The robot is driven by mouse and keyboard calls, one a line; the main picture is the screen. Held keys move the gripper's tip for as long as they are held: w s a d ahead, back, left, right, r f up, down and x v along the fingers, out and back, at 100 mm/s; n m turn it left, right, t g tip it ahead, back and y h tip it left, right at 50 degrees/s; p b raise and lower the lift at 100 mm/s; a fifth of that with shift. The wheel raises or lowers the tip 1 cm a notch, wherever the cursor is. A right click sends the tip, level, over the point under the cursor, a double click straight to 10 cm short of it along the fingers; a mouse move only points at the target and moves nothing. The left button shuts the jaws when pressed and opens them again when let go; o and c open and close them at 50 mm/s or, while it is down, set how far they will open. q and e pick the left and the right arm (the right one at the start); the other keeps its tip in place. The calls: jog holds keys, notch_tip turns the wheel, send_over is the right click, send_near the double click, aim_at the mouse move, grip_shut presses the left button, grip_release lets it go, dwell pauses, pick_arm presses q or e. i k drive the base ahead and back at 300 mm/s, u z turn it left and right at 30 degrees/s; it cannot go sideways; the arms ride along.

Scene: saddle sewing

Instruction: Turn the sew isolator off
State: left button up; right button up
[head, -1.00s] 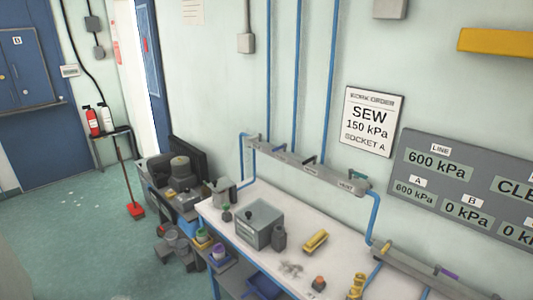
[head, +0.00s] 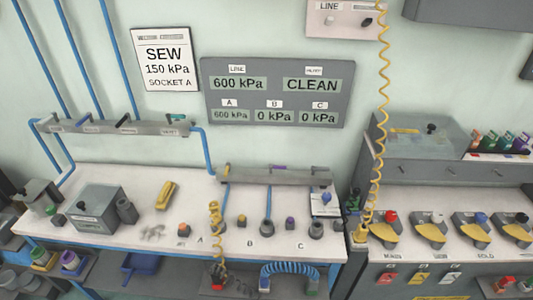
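A grey manifold (head: 105,130) with several small labelled valve handles runs along the wall at the left of the head view. Its labels are too small to read surely, so I cannot tell which handle is the sew isolator. A green handle (head: 176,117) sits at its right end. A second grey manifold (head: 272,176) stands lower at the bench back, with a purple handle (head: 279,168). The work order sign (head: 165,58) reads SEW, 150 kPa, SOCKET A. The display panel (head: 278,93) reads LINE 600 kPa, CLEAN, A 600 kPa, B and C 0 kPa. Neither gripper is in view.
The white bench (head: 150,225) holds a grey box (head: 97,210), a yellow tool (head: 166,195) and sockets marked A, B, C. A yellow coiled hose (head: 382,110) hangs at the right. A second station (head: 440,205) with coloured knobs stands further right.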

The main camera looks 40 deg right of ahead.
aim_at(431, 231)
jog(key=z, duration=2.85)
